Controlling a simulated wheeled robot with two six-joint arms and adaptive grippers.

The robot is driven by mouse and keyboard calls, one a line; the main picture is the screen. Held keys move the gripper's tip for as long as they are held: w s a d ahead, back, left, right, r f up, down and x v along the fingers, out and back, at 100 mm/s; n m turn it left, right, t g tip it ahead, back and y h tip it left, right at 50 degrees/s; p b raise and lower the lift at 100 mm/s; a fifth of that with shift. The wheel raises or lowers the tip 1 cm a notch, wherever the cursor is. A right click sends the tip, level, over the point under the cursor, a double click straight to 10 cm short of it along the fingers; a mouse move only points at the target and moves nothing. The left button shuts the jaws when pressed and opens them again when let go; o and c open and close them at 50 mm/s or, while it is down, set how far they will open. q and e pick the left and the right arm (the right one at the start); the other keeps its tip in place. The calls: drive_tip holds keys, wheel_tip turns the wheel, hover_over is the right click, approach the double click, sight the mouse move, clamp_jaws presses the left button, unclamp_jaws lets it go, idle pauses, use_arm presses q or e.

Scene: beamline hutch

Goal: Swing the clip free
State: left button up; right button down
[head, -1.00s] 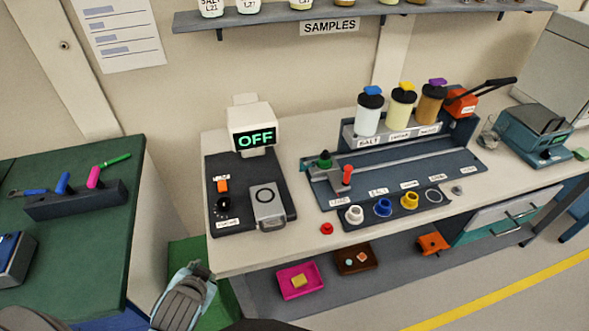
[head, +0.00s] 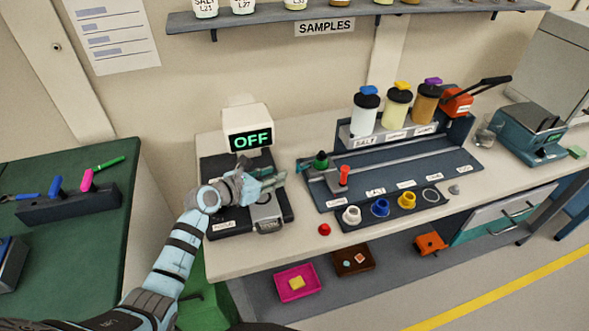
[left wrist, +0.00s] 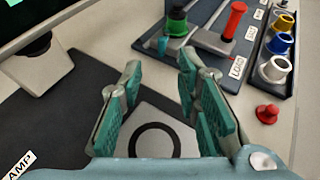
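On the black base (head: 208,170) stands a silver plate (head: 266,211) with a dark ring and a grey clip-like latch (head: 269,227) at its front edge. The plate also shows in the left wrist view (left wrist: 174,128), its dark ring (left wrist: 153,140) between and below the fingers. The latch is not clearly seen there. My left gripper (head: 274,183) is over the plate and hides its upper part; in the left wrist view (left wrist: 158,88) its teal-padded fingers are apart with nothing between them. I cannot tell any contact. My right gripper is not in view.
To the right are a red-handled post (head: 344,176), a green knob (head: 321,160), coloured cups (head: 381,207) and lidded bottles (head: 397,110). A red knob (head: 324,230) sits near the bench's front edge.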

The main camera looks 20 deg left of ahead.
sight(297, 167)
use_arm(q)
drive_tip(key=b+x, duration=0.4)
drive_tip(key=x, duration=0.6)
drive_tip(key=shift+d+f, duration=0.2)
drive_tip(key=shift+w, duration=0.2)
drive_tip(key=shift+s+r, duration=0.1)
drive_tip(key=shift+r, duration=0.1)
drive_tip(key=shift+c, duration=0.6)
clamp_jaws()
